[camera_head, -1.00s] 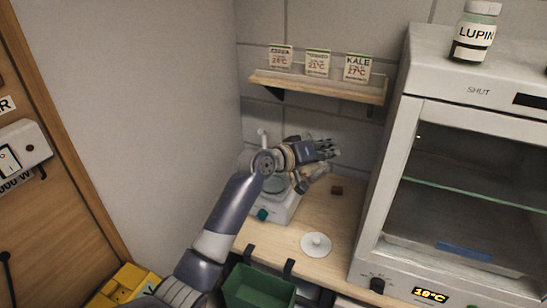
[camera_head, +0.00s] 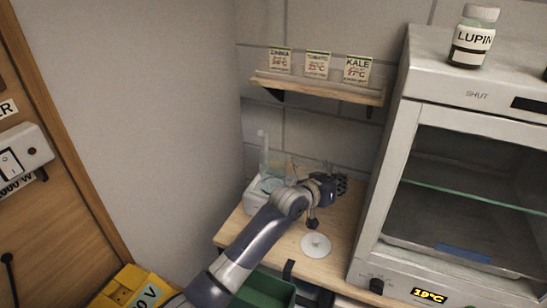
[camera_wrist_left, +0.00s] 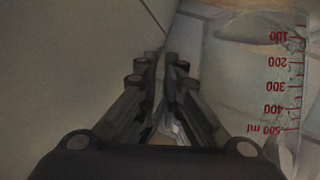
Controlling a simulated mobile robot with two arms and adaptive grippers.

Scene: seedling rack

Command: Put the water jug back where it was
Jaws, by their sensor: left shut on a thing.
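The water jug (camera_wrist_left: 286,75) is clear, with red ml marks that read upside down at the right of the left wrist view. My left gripper (camera_head: 314,212) is over the wooden bench, and its fingers (camera_wrist_left: 163,95) are closed together beside the jug's wall. It is shut on the jug, though the gripped part is hard to make out. In the head view the jug is only faintly visible behind my gripper and wrist. I cannot tell whether its base touches anything. My right gripper is not in view.
A pale device (camera_head: 262,190) with an upright post stands at the bench's back left. A white disc with a knob (camera_head: 316,245) lies on the bench (camera_head: 340,228). A glass-fronted cabinet (camera_head: 450,190) bounds the right. A shelf (camera_head: 318,91) with seed packets hangs above. A green bin (camera_head: 262,287) is in front.

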